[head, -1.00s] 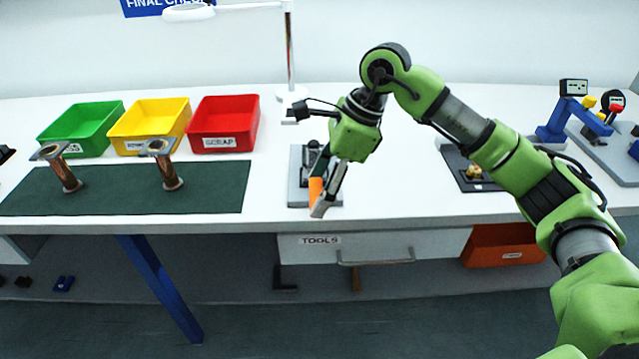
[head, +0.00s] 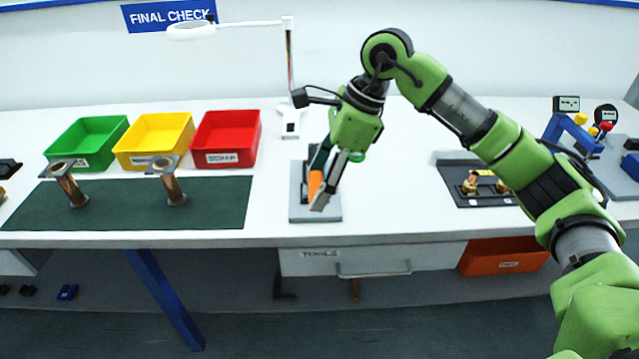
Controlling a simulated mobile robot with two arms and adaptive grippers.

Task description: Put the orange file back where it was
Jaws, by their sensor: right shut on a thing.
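The orange file (head: 315,185) shows as an orange handle at the front of the bench, over a grey block-like stand (head: 327,214). My right gripper (head: 322,190) points down over this stand and is shut on the orange file. The gripper and its fingers hide much of the file and the middle of the stand. I cannot tell whether the file touches the stand or sits in a slot. My left gripper is not in view.
Red (head: 245,150), yellow (head: 153,140) and green (head: 85,142) bins stand at the back left. Two copper-coloured flanged pipes stand on a green mat (head: 120,215). A lamp (head: 290,125) is just behind the gripper. A dark tray (head: 462,193) with small brass parts lies to the right.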

